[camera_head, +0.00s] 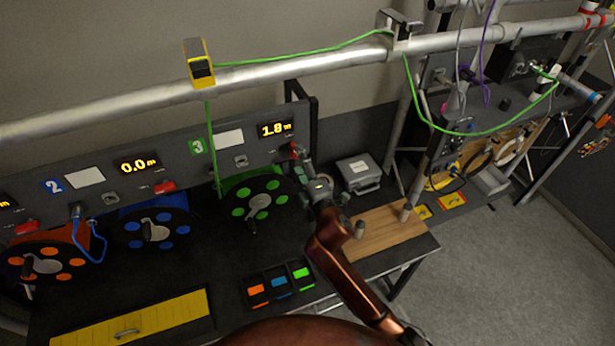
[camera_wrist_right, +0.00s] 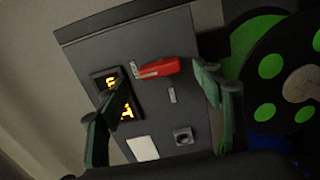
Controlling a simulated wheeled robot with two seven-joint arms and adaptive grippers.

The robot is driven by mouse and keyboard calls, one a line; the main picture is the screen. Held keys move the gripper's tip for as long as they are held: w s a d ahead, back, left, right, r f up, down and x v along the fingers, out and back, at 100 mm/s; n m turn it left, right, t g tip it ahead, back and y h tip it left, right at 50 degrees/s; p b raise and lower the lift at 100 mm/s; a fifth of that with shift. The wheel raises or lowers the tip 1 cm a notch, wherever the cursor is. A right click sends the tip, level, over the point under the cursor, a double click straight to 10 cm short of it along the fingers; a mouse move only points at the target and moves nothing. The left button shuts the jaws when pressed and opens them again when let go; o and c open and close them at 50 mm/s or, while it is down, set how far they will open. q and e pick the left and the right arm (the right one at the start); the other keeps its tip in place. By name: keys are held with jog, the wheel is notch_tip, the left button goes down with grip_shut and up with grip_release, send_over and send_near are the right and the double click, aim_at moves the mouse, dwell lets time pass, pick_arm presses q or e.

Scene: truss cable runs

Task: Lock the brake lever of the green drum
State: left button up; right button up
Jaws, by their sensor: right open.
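The green drum (camera_head: 258,201) sits below the panel marked 3, whose display reads 1.8 m. Its red brake lever (camera_head: 294,150) is on the panel, right of and above the drum, partly hidden by my right gripper. In the right wrist view the red lever (camera_wrist_right: 160,67) runs from a grey end toward the drum side, where part of the green drum (camera_wrist_right: 270,66) shows. My right gripper (camera_head: 302,161) is open in front of the panel. Its fingers (camera_wrist_right: 160,76) stand on either side of the lever in the picture; contact cannot be told. My left gripper is out of view.
A blue drum (camera_head: 155,229) and an orange drum (camera_head: 44,263) stand to the left, with red levers of their own. A grey case (camera_head: 358,174) and a wooden board (camera_head: 388,232) lie right of my arm. A green cable (camera_head: 209,140) hangs down to the green drum.

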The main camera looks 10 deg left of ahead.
jog(key=v, duration=0.9)
jog(key=shift+w, duration=0.1)
